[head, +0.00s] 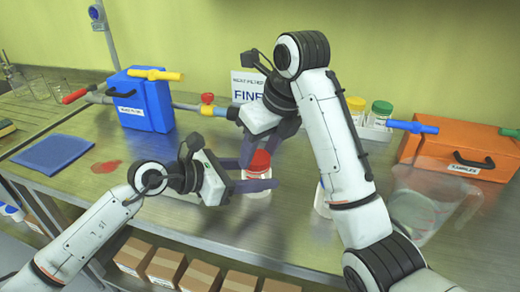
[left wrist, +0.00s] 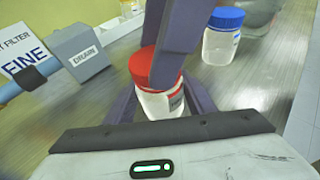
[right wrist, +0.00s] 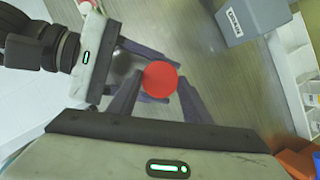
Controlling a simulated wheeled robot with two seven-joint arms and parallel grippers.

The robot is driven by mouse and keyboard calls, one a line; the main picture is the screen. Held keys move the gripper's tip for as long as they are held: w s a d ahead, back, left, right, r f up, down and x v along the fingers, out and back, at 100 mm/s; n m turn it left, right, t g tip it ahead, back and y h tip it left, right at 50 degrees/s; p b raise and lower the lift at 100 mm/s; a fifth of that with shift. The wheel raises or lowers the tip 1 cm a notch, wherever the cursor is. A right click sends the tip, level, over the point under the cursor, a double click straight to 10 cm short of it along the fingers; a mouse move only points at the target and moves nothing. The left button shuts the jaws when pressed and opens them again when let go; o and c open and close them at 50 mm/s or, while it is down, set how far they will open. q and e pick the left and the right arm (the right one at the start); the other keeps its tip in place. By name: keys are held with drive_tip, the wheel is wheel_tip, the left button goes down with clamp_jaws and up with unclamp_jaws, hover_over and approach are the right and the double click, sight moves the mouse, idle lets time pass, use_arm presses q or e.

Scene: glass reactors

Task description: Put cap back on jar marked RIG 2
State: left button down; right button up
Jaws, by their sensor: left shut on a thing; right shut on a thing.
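A clear jar (head: 257,191) with white contents stands on the steel bench; it also shows in the left wrist view (left wrist: 161,104). Its label is too small to read. My left gripper (head: 255,186) is shut around the jar's body. A red cap (head: 258,163) sits at the jar's mouth; in the left wrist view the cap (left wrist: 153,67) appears level with the rim. Whether it is threaded on cannot be told. My right gripper (head: 258,156) is shut on the cap from above, and the right wrist view shows the cap (right wrist: 160,80) between its fingers.
A blue-lidded jar (left wrist: 222,38) stands close by, mostly hidden by my right arm in the head view. A large clear beaker (head: 428,207) and an orange case (head: 455,150) stand right. A blue box (head: 143,100), blue mat (head: 52,154) and red spill (head: 106,166) lie left.

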drive_tip(key=o, duration=1)
drive_tip(key=shift+r, duration=0.1)
drive_tip(key=shift+c, duration=0.4)
